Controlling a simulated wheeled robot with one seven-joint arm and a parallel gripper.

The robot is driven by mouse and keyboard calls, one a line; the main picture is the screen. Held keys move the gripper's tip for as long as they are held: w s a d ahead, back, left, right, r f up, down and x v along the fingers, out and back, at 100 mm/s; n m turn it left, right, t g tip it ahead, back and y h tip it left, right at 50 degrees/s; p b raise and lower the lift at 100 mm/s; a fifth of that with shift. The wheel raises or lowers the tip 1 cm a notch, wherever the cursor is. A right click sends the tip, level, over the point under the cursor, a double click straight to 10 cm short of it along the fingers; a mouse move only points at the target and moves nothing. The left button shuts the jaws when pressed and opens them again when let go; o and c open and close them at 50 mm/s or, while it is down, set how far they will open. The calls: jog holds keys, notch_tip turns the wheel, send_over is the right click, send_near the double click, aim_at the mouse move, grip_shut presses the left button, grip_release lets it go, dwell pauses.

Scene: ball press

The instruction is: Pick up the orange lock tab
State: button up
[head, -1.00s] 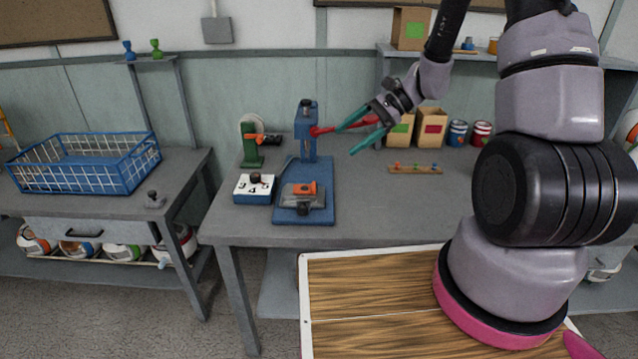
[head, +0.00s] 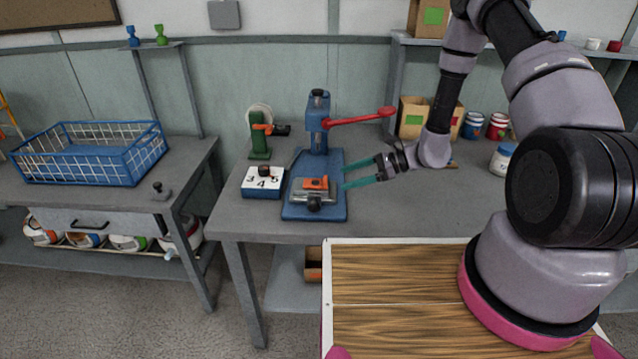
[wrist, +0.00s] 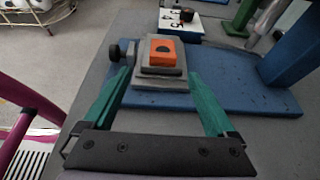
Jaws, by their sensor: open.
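The orange lock tab (head: 316,183) lies on top of a grey clamp block (head: 326,196) on the blue press base (head: 300,211). In the wrist view the orange lock tab (wrist: 166,52) is a small block with a dark hole, sitting on the stepped grey block (wrist: 163,86) beyond my fingertips. My gripper (head: 361,175) is open and empty, to the right of the tab with its teal fingers pointing left at it. In the wrist view my gripper (wrist: 163,88) has its fingers spread on either side of the grey block, with the tab between and ahead of them.
The blue press column (head: 318,125) with its red lever (head: 360,118) stands behind the tab. A white-topped number box (head: 262,183) is left of the base, and a green stand (head: 259,135) is behind it. The bench (head: 410,215) is clear to the front right.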

aim_at(315, 182)
jog(key=x, duration=0.5)
jog(key=shift+w+a+r, duration=0.25)
jog(key=shift+r, duration=0.05)
jog(key=c, duration=1.4)
